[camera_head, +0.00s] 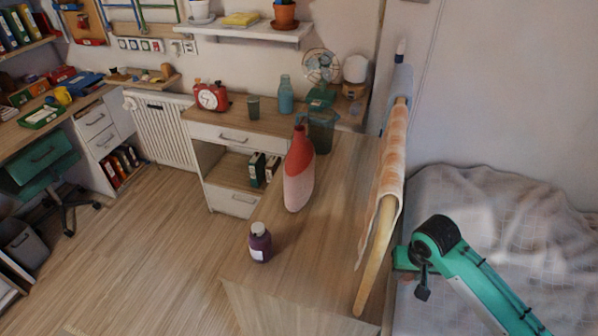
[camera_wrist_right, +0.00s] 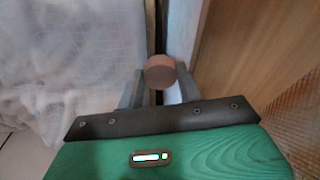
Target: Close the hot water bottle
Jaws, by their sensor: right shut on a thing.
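The hot water bottle (camera_head: 299,180), red above and pale pink below, stands upright on the wooden surface in the middle of the head view. Whether its neck is open is too small to tell. My right gripper (camera_head: 406,262) is to the right of it, beyond the draped wooden rail and beside the bed; its fingers are hidden there. In the right wrist view its grey fingers are shut on a small brownish-pink round piece (camera_wrist_right: 160,72), which looks like a stopper. My left gripper is not in view.
A purple jar (camera_head: 260,242) stands near the bottle's front left. The rail with an orange cloth (camera_head: 388,165) rises between the bottle and my right arm. The bed (camera_head: 500,215) is on the right. A dark pitcher (camera_head: 321,132) stands behind the bottle.

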